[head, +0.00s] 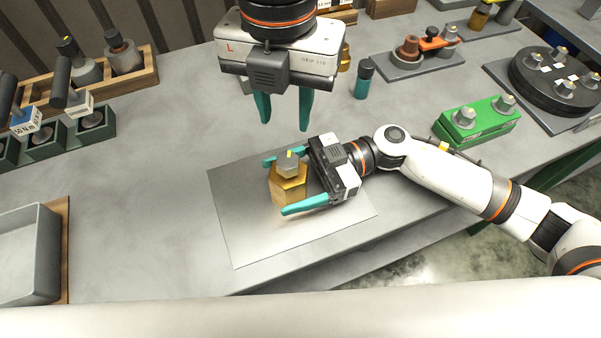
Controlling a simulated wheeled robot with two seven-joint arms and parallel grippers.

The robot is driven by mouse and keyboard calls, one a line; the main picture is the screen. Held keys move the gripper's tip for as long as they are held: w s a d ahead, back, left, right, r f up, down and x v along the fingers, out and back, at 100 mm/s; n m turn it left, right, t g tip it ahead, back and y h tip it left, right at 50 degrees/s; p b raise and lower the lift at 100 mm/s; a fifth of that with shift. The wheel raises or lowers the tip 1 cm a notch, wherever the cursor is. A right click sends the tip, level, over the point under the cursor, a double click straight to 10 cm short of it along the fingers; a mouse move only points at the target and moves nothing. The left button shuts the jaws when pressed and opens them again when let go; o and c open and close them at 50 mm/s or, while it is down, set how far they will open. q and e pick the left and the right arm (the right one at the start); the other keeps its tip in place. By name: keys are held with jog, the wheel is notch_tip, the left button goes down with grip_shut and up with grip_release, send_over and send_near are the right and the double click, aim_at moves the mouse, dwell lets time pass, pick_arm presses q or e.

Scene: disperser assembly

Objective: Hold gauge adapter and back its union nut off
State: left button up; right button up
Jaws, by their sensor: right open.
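A brass hex-sided piece with a grey top and a small yellow mark, which looks like the gauge adapter with its union nut (289,190), stands upright on a grey mat (240,235). My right gripper (277,187) reaches in low from the right. Its teal fingers are apart, one on the far side of the brass piece and one on the near side, with gaps visible. My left gripper (284,118) hangs above and behind the piece, fingers pointing down, apart and empty. Which part of the piece is the nut is hard to tell.
A green block with grey fittings (476,120) and a round black plate with fittings (555,80) stand at right. Wooden racks (140,78) and a grey bin (25,255) are at left. The table's left middle is clear.

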grip_shut()
jog(key=c, duration=0.8)
grip_release()
jog(key=c, duration=0.6)
